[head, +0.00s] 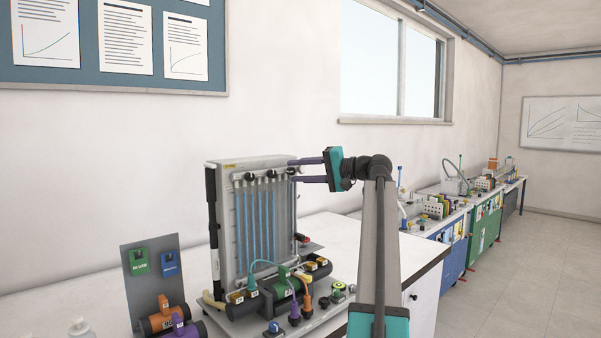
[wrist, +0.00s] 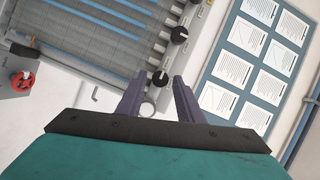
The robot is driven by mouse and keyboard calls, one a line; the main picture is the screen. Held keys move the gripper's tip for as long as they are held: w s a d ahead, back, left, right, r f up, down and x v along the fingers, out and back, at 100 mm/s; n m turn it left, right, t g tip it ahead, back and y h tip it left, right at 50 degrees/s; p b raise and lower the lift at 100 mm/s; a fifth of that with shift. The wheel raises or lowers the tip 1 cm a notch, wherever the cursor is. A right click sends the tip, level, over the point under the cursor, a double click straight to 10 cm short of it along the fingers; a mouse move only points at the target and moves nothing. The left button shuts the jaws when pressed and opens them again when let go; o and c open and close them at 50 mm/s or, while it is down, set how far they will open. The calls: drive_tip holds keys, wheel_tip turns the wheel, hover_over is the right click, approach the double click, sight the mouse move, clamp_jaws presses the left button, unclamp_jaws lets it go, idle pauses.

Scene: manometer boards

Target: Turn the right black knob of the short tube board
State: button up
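The tube board (head: 225,225) stands upright on the bench, a grey panel with blue vertical tubes. Black knobs sit in a row along its top. The right black knob (head: 291,171) is at the board's top right corner; it also shows in the wrist view (wrist: 160,79). My gripper (head: 293,171) reaches in from the right with its two purple fingers apart, one above the other. In the wrist view, the right knob appears between the fingertips (wrist: 159,78). I see no clear contact with either finger. The middle knob (wrist: 180,34) lies beyond the fingers.
Coloured fittings and hoses (head: 280,290) crowd the base in front of the board. A grey stand with green and blue tags (head: 150,275) is at left. A red knob (wrist: 22,80) shows in the wrist view. More benches (head: 470,220) stand behind at right.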

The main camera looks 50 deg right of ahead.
drive_tip(key=shift+o, duration=0.3)
drive_tip(key=shift+s, duration=0.1)
drive_tip(key=b+v, duration=0.1)
drive_tip(key=v, duration=1.2)
drive_tip(key=shift+s+b, duration=0.3)
drive_tip(key=shift+b, duration=0.1)
drive_tip(key=shift+s, duration=0.1)
